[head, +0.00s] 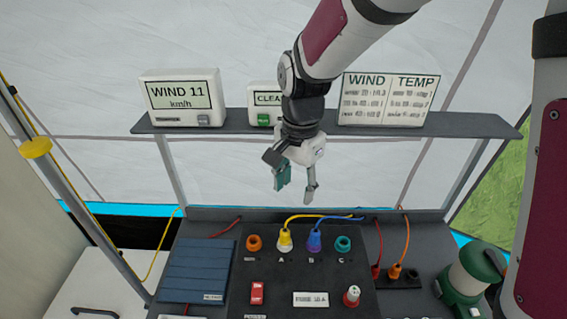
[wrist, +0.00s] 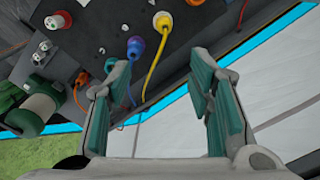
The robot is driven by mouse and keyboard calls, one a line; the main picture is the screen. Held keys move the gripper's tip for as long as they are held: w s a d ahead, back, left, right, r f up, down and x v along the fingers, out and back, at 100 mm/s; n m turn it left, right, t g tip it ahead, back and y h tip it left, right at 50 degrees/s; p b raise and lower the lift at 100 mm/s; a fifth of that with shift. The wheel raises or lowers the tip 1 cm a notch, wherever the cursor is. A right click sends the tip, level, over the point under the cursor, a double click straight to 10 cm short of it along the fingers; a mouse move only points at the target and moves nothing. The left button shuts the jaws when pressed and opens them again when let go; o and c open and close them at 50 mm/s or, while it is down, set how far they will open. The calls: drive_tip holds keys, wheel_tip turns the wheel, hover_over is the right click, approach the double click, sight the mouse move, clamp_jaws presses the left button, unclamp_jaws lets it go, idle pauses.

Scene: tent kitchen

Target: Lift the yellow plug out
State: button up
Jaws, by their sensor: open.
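The yellow plug (head: 285,240) sits upright in the socket marked A on the dark panel (head: 330,270), with a yellow cable running from its top to the right. It also shows in the wrist view (wrist: 163,22), above the gap between my fingers. A blue plug (head: 314,240) with a blue cable sits at B, just to its right in the head view. My gripper (head: 296,190) is open and empty, with teal finger pads, above and behind the panel and apart from the plug. In the wrist view the open fingers (wrist: 165,90) stand wide on either side.
An orange socket (head: 254,243) and a teal socket (head: 343,244) flank the plugs. A red switch (head: 257,293) and a knob (head: 352,296) are in front. A shelf (head: 235,127) with displays stands behind. A green lantern (head: 468,275) is at the right.

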sight(285, 234)
drive_tip(key=shift+m, duration=0.5)
drive_tip(key=f, duration=0.3)
drive_tip(key=a+f, duration=0.1)
drive_tip(key=f, duration=0.3)
drive_tip(key=a+f, duration=0.1)
drive_tip(key=f, duration=0.3)
drive_tip(key=shift+w+a+p, duration=0.15)
drive_tip(key=shift+a+p, duration=0.1)
drive_tip(key=shift+p, duration=0.1)
drive_tip(key=f, duration=0.5)
drive_tip(key=shift+s+d+p, duration=0.2)
drive_tip(key=shift+s+p, duration=0.1)
drive_tip(key=shift+p, duration=0.1)
drive_tip(key=shift+f, duration=0.45)
drive_tip(key=shift+w, duration=0.1)
clamp_jaws()
